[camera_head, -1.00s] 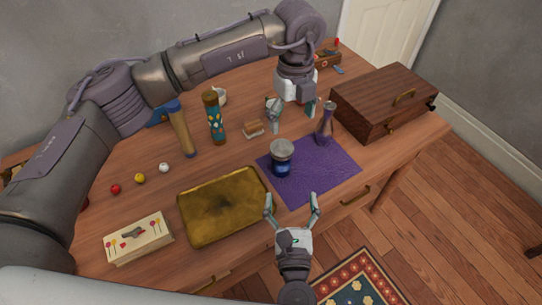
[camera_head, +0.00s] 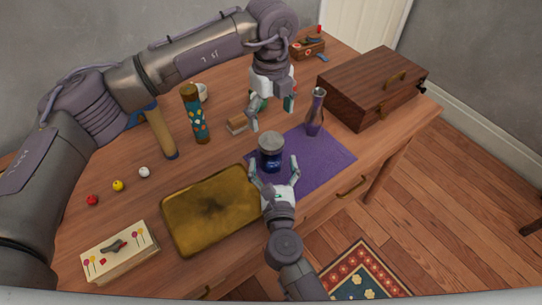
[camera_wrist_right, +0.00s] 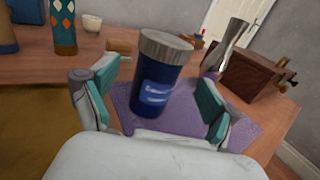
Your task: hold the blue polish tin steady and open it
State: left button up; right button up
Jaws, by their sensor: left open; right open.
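The blue polish tin (camera_head: 271,161) stands upright on the purple cloth (camera_head: 325,160), with its silver lid (camera_head: 271,143) on top. It also shows in the right wrist view (camera_wrist_right: 157,90), between the two fingers. My right gripper (camera_head: 274,168) is open, with its fingers on either side of the tin's lower body; I cannot tell whether they touch it. My left gripper (camera_head: 270,122) is open and points down, just above and behind the lid, apart from it.
A brass tray (camera_head: 210,210) lies to the left. A wooden case (camera_head: 370,90) is at the right.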

aim_at(272, 157)
jog(key=w, duration=0.4)
jog(key=shift+w+a, duration=0.2)
jog(key=shift+w, duration=0.2)
grip_shut()
